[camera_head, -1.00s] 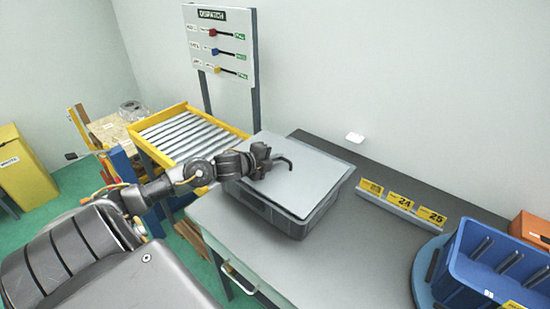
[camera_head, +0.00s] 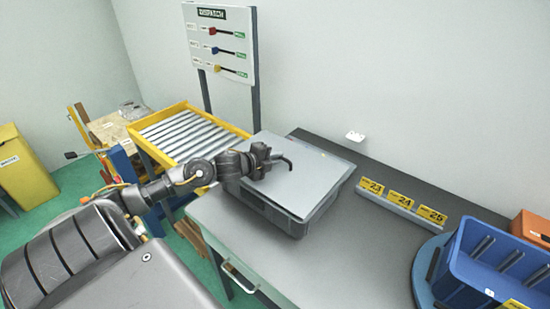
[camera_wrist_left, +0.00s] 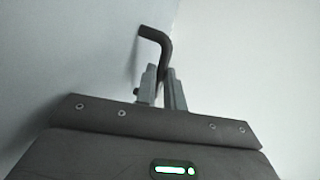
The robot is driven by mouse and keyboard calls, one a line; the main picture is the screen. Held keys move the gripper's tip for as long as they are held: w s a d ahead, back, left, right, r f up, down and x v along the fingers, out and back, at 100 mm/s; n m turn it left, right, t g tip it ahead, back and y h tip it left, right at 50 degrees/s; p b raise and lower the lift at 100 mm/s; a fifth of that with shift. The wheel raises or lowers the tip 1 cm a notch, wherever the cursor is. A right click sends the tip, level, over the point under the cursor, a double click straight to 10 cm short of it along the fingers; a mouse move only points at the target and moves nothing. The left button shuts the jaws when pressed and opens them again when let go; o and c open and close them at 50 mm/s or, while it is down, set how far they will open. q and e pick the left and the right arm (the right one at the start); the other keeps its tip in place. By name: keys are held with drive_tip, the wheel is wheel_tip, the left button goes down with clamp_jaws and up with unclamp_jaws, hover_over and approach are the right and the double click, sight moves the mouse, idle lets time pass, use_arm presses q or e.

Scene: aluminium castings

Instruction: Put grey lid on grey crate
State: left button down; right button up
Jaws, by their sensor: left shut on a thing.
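The grey lid (camera_head: 305,175) lies over the top of the grey crate (camera_head: 284,222), which stands on the table. The crate's front and side walls show below the lid's edge. Whether the lid is fully seated all round cannot be told. My left gripper (camera_head: 268,162) is over the left part of the lid, shut on its dark bent handle (camera_head: 286,161). In the left wrist view the fingers (camera_wrist_left: 163,92) close on the dark handle (camera_wrist_left: 155,38), with the pale lid surface behind. My right gripper is not in view.
A row of yellow number labels (camera_head: 400,203) stands right of the crate. A blue bin (camera_head: 490,262) sits on a round blue base at the right, with an orange box (camera_head: 532,229) behind. A yellow-framed roller conveyor (camera_head: 180,133) and dispatch board (camera_head: 222,47) are behind left. The front tabletop is clear.

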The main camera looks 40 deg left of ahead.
use_arm(q)
drive_tip(key=shift+f+b, duration=0.55)
drive_tip(key=shift+f, duration=0.25)
drive_tip(key=c, duration=1.4)
unclamp_jaws()
drive_tip(key=shift+s, duration=0.1)
drive_tip(key=shift+s, duration=0.15)
drive_tip(key=b+v, duration=0.1)
drive_tip(key=v, duration=0.7)
drive_tip(key=shift+s+r, duration=0.15)
drive_tip(key=shift+s, duration=0.05)
drive_tip(key=shift+v, duration=1)
drive_tip(key=shift+r, duration=0.1)
drive_tip(key=shift+a, duration=0.15)
